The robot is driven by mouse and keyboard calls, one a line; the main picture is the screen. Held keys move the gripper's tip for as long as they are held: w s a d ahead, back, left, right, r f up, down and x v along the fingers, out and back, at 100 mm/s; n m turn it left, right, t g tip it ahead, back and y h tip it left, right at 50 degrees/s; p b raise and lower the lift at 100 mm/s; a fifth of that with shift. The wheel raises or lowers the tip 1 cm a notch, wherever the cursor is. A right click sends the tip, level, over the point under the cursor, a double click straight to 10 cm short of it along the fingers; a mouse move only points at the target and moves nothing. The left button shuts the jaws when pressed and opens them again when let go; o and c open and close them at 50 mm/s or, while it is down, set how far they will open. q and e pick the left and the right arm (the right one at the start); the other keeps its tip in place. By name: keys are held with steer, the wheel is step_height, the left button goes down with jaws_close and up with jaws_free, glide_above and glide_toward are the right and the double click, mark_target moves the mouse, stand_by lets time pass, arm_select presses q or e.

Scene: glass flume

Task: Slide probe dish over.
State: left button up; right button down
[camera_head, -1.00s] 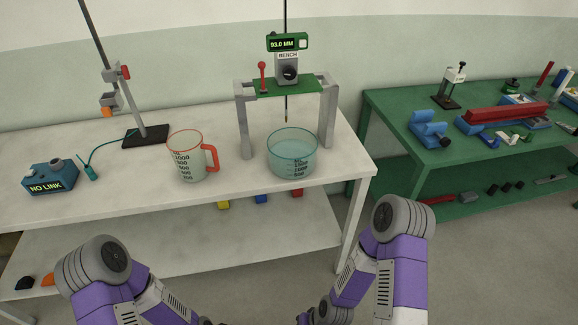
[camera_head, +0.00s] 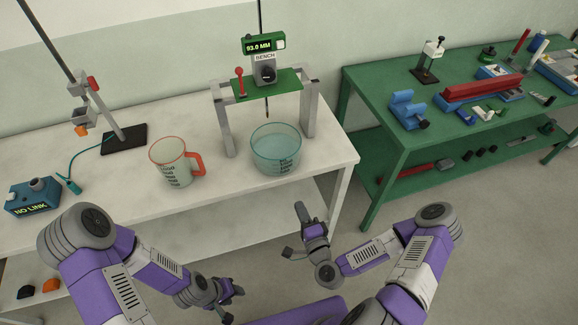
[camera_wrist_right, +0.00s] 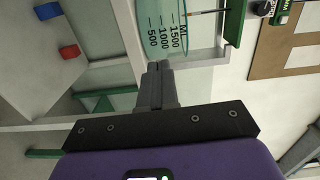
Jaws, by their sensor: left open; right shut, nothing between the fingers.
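The probe dish (camera_head: 277,152) is a clear, bluish round glass dish with dark volume marks. It stands upright on the white table, below the thin probe (camera_head: 267,109) of the green-topped gantry (camera_head: 266,84), near the front edge. It also shows at the top of the right wrist view (camera_wrist_right: 165,25). My right gripper (camera_head: 299,208) is in front of the table's edge, apart from the dish. In the right wrist view its fingers (camera_wrist_right: 159,66) are shut, empty and point toward the dish. My left gripper (camera_head: 234,300) is open and empty, low in front of the table.
A measuring jug (camera_head: 174,162) with a red handle stands left of the dish. Further left are a clamp stand (camera_head: 124,138) and a blue "NO LINK" box (camera_head: 33,197). The gantry legs flank the dish area. A green bench (camera_head: 372,150) with tools is at the right.

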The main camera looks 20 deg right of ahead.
arm_select(q)
step_height(320, 180, down, 3)
steer(key=b, duration=0.3)
steer(key=shift+w, duration=0.1)
arm_select(e)
glide_toward(286, 166)
steer(key=shift+m+h, duration=0.3)
steer(key=w, duration=0.7)
steer(key=shift+a, duration=0.35)
steer(key=shift+s, duration=0.1)
